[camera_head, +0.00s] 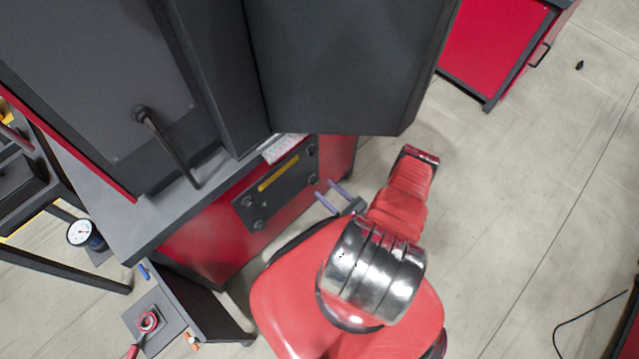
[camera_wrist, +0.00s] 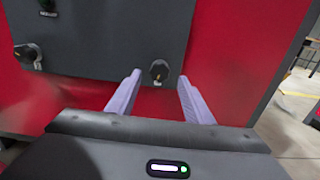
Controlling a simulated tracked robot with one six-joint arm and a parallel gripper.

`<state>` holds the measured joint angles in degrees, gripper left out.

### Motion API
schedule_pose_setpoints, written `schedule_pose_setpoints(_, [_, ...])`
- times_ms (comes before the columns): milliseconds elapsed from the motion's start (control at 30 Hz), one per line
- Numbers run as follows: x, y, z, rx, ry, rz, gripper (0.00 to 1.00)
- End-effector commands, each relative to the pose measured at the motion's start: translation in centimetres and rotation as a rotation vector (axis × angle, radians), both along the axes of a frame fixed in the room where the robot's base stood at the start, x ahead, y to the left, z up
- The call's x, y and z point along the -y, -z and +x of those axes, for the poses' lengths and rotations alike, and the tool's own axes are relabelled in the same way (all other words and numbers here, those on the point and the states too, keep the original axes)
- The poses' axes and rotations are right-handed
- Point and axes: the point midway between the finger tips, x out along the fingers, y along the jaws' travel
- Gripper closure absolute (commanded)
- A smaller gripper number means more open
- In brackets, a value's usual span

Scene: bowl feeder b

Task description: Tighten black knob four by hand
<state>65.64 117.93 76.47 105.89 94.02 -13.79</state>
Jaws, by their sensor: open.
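A dark panel (camera_head: 275,190) with a yellow label is fixed to the red machine front by black knobs near its corners. In the head view these are an upper right knob (camera_head: 311,150), a lower right knob (camera_head: 311,174) and two at the left end, one of them low (camera_head: 258,225). No numbers are readable on them. My gripper (camera_head: 322,187) is open, its two pale lavender fingers pointing at the panel's right end. In the wrist view one black knob (camera_wrist: 159,70) shows between the fingertips, apart from both. Another knob (camera_wrist: 27,53) is at the left.
The machine's grey housing (camera_head: 340,60) overhangs the panel. A small dark table (camera_head: 165,310) with a red tape roll (camera_head: 148,321) stands at lower left, near a dial gauge (camera_head: 80,233). A red cabinet (camera_head: 495,45) stands at upper right. The floor right of my arm is mostly clear.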

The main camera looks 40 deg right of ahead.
Motion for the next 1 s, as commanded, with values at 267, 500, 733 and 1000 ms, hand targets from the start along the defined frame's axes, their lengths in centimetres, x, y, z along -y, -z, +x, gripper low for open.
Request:
schedule_pose_setpoints(267, [-0.4,0.0,2.5,0.000,-0.003,-0.002,0.53])
schedule_pose_setpoints(500, [-0.6,0.0,4.4,0.000,-0.002,-0.002,0.53])
schedule_pose_setpoints(733, [-0.7,0.0,5.0,0.000,0.000,-0.001,0.53])
schedule_pose_setpoints(1000, [-0.7,0.0,5.0,0.000,0.000,-0.001,0.58])
